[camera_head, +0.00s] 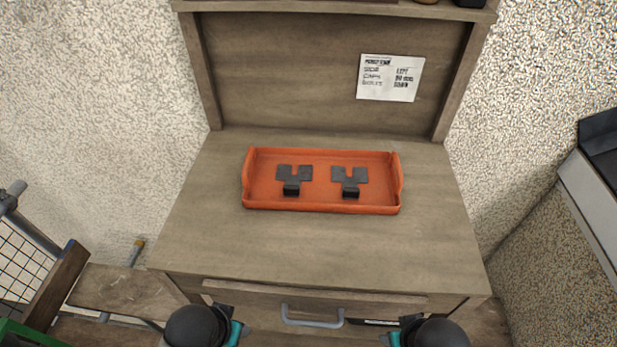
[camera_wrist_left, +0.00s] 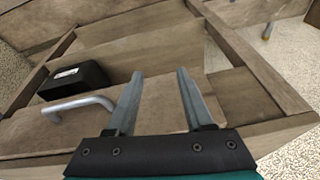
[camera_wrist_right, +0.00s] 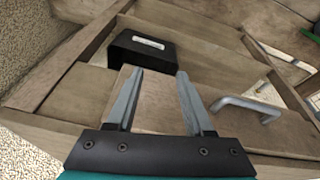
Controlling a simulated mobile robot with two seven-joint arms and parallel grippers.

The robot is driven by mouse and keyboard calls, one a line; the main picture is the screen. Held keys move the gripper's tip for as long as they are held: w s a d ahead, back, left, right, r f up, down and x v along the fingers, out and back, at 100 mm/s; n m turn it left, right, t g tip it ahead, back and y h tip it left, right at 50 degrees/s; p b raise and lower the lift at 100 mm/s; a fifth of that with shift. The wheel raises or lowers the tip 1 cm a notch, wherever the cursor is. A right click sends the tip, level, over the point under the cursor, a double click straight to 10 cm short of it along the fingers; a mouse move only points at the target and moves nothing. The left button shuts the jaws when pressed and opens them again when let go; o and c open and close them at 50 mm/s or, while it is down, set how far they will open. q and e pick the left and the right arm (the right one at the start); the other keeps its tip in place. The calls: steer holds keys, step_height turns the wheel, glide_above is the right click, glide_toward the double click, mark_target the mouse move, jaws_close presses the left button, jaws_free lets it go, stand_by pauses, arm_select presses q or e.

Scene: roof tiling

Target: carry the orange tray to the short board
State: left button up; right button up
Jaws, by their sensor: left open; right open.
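The orange tray (camera_head: 225,208) lies flat on the wooden workbench in the head view, its long side running left to right. It has raised ends and holds two dark metal brackets (camera_head: 295,173) (camera_head: 350,175). My left gripper (camera_wrist_left: 160,75) is open and empty, with bench wood and the drawer handle beyond its fingers. My right gripper (camera_wrist_right: 159,75) is open and empty in front of the bench. Both wrists are at the bottom edge of the head view, well short of the tray. A wooden board (camera_head: 125,290) shows at lower left; I cannot tell if it is the short board.
The bench top (camera_head: 320,245) is clear in front of the tray. A back panel with a paper note (camera_head: 390,78) and a shelf rise behind it. A drawer handle (camera_head: 312,319) sits at the front. A black labelled box (camera_wrist_left: 75,80) is below. A wire mesh (camera_head: 18,262) stands left.

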arm_select(q)
steer(key=w+r+p, duration=0.2)
steer(key=w+r, duration=0.1)
steer(key=r, duration=0.6)
arm_select(e)
step_height(320, 180, up, 8)
steer(key=w+r, duration=0.1)
steer(key=w, duration=0.2)
arm_select(q)
steer(key=n+t+y, duration=0.1)
steer(key=n+y, duration=0.1)
glide_toward(248, 158)
steer(key=v, duration=0.5)
arm_select(e)
steer(key=m+t+h, duration=0.1)
steer(key=h, duration=0.1)
glide_toward(398, 165)
steer(key=d+v, duration=0.1)
steer(key=v, duration=0.3)
arm_select(q)
steer(key=shift+d+f, duration=0.1)
steer(key=shift+f, duration=0.15)
arm_select(e)
steer(key=shift+s+a+r, duration=0.15)
steer(key=shift+s+a, duration=0.05)
steer(key=shift+a, duration=0.4)
arm_select(q)
steer(key=shift+x, duration=7.6)
arm_select(e)
steer(key=shift+x, duration=7.65)
